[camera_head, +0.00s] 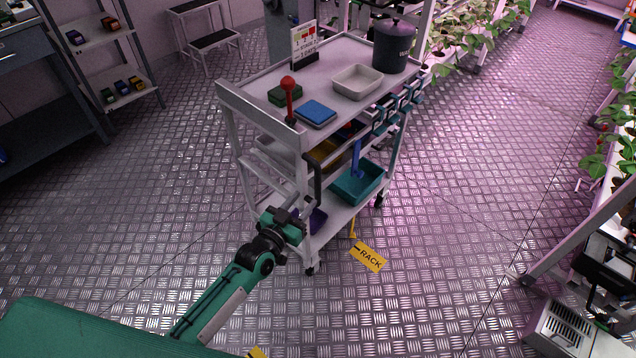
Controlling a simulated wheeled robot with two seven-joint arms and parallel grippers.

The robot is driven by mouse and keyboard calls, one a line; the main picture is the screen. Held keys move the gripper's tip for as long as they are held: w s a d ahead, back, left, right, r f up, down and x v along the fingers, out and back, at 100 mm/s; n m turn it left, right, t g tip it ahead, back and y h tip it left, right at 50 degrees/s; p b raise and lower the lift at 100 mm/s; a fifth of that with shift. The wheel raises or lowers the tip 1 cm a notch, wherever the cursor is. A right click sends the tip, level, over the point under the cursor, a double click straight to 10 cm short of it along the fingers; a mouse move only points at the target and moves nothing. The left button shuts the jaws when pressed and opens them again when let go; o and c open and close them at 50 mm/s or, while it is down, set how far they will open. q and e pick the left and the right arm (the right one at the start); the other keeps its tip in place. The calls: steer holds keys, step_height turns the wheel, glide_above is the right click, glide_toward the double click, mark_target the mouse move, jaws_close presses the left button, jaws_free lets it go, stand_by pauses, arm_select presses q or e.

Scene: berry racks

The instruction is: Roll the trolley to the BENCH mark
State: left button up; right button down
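The trolley (235,104) is a white-grey cart with several shelves and casters, standing upright in the middle of the head view. A dark upright handle (317,180) is on its near corner. My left gripper (308,208) is at the lower part of this handle; its fingertips are small and partly hidden, so I cannot tell whether they are closed around it. My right gripper is out of view. A yellow floor mark reading RACK (368,256) lies beside the trolley's near wheels. Another yellow mark (256,352) is cut off at the bottom edge, its text unreadable. No readable BENCH mark shows.
The trolley carries a dark bin (391,50), a pale tray (357,82), a blue box (316,113) and a sign (304,42). A dark bench (50,95) and shelf rack (130,98) stand left. Plant racks (560,240) stand right.

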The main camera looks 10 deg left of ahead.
mark_target(316, 185)
arm_select(q)
steer(key=x, duration=0.8)
steer(key=shift+w+d, duration=0.1)
steer(key=shift+w, duration=0.2)
jaws_close()
